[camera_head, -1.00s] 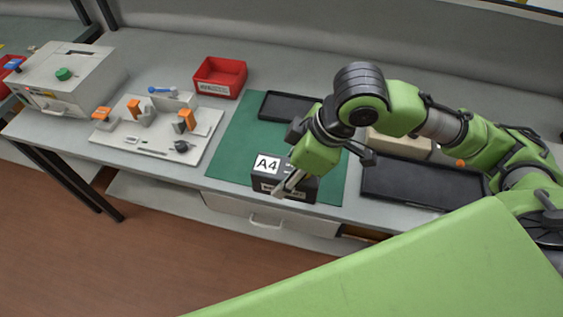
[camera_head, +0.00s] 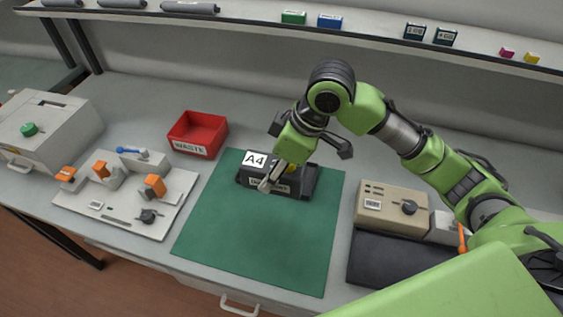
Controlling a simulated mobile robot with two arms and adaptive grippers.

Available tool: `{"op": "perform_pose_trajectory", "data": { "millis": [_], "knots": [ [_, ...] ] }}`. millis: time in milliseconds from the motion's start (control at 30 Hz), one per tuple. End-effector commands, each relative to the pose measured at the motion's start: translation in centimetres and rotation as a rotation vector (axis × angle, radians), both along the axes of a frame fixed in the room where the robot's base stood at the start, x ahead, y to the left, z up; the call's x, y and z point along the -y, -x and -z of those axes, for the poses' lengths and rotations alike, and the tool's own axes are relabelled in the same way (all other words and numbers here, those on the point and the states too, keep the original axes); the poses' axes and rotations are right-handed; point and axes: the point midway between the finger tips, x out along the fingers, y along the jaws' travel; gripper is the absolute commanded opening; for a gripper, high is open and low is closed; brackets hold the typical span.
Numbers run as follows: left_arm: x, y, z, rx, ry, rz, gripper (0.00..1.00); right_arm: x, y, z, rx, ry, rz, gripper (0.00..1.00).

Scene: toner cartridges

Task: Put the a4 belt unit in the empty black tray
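The a4 belt unit (camera_head: 257,161), a dark box with a white A4 label, is at the back of the green mat. It is in or just above the small black tray (camera_head: 313,183), whose ends show on both sides; I cannot tell whether it touches the tray floor. My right gripper (camera_head: 270,183) reaches over the unit from behind, its fingers at the front side, and appears shut on it. The gripper hides part of the unit's top. My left gripper is not in view.
A red waste bin (camera_head: 197,134) stands left of the green mat (camera_head: 255,240), whose front is clear. A white fixture board (camera_head: 125,205) lies further left. A beige box with a knob (camera_head: 392,205) and a dark tray (camera_head: 395,262) are at right. A shelf (camera_head: 370,28) runs along the back.

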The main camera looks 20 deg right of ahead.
Motion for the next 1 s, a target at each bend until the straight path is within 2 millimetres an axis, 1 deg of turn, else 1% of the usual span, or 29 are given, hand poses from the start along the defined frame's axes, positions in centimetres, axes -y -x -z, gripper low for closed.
{"op": "perform_pose_trajectory", "data": {
  "millis": [33,100,200,267,367,400,500,600,667,867,1000],
  "knots": [
    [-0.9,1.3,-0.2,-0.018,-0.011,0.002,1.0,0.5,-1.0,0.3,-0.002,-0.001,0.006,0.06],
    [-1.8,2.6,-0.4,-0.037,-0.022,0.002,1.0,1.0,-2.5,0.9,-0.003,-0.002,0.006,0.06],
    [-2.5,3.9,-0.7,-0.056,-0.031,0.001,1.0,1.8,-4.6,1.9,-0.002,-0.002,0.006,0.06],
    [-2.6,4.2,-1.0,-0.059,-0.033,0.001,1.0,2.3,-5.7,2.4,-0.001,-0.002,0.006,0.06],
    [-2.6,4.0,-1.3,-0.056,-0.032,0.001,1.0,3.0,-7.4,3.6,-0.002,-0.002,0.004,0.06],
    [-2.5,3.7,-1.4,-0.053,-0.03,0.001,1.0,3.2,-8.0,4.6,-0.004,-0.001,0.005,0.06],
    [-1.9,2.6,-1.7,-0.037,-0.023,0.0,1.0,3.7,-9.4,6.3,-0.001,-0.002,0.005,0.06],
    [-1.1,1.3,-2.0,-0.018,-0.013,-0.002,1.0,4.0,-10.3,7.5,0.0,-0.002,0.002,0.06],
    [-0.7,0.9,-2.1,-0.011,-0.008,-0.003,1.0,4.2,-10.7,8.0,0.001,-0.003,0.002,0.06],
    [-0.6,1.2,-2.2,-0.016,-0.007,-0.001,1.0,4.5,-11.5,9.1,0.001,-0.002,0.002,0.06],
    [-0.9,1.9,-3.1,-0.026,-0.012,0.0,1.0,4.6,-11.5,10.9,-0.001,-0.001,0.001,0.06]
  ]
}}
